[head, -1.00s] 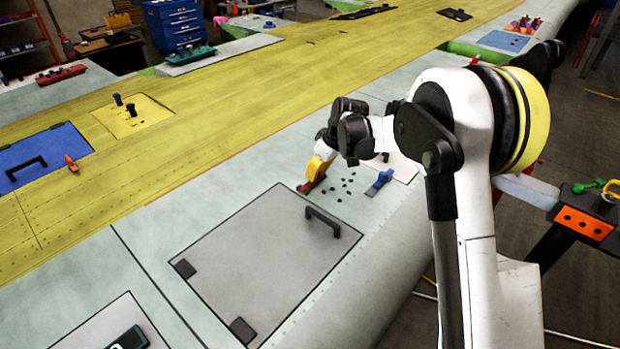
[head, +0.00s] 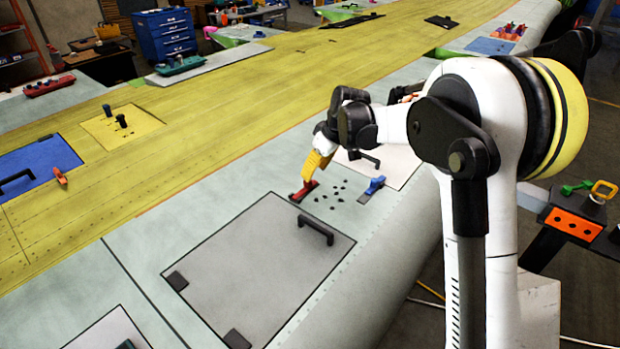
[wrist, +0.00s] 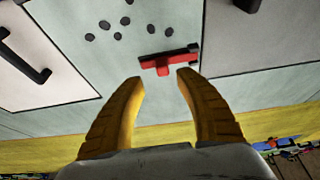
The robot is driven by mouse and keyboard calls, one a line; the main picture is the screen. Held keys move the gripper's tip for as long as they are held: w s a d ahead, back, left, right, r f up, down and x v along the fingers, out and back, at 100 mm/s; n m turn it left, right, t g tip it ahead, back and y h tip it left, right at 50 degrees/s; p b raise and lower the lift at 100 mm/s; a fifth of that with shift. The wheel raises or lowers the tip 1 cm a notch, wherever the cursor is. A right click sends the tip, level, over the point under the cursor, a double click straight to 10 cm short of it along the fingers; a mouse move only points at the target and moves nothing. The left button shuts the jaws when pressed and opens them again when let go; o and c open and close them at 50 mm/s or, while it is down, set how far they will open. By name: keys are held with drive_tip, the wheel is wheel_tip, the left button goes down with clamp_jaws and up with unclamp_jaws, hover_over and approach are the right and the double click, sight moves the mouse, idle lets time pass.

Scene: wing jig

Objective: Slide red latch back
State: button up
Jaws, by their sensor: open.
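The red latch (head: 303,191) lies on the pale green wing skin, by the far corner of a closed grey panel. In the wrist view the red latch (wrist: 168,65) has a raised red tab and a dark part at its right end. My gripper (wrist: 160,77) is open, its two yellow fingers apart, with the latch just beyond the fingertips. In the head view my gripper (head: 313,172) reaches down close to the latch; I cannot tell if it touches. No part of the latch is clearly between the fingers.
The grey panel (head: 262,265) has a black handle (head: 316,232). A blue latch (head: 374,186) sits right of several dark bits (head: 332,194) on the skin. A white panel (head: 392,162) with a dark handle lies behind.

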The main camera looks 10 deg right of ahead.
drive_tip(key=v, duration=0.6)
drive_tip(key=shift+r, duration=0.25)
drive_tip(key=shift+d, duration=0.1)
drive_tip(key=s+d+r+m+t+h+b, duration=0.1)
drive_tip(key=s+d+m+b, duration=0.15)
drive_tip(key=s, duration=0.55)
drive_tip(key=s+d+m+t+h+b, duration=0.15)
drive_tip(key=s+b, duration=0.25)
drive_tip(key=s, duration=0.4)
drive_tip(key=s+d+f+m+b, duration=0.1)
drive_tip(key=s+f+b, duration=0.1)
drive_tip(key=s, duration=0.4)
drive_tip(key=s+d+f+m+t+b, duration=0.1)
drive_tip(key=s+f+m+b, duration=0.1)
drive_tip(key=s+f, duration=0.3)
drive_tip(key=s+d+f+m+b, duration=0.2)
drive_tip(key=s+f, duration=0.1)
drive_tip(key=s, duration=0.4)
drive_tip(key=shift+s+d+f+t+h, duration=0.1)
drive_tip(key=shift+f+t+h, duration=0.15)
drive_tip(key=shift+f+h, duration=0.1)
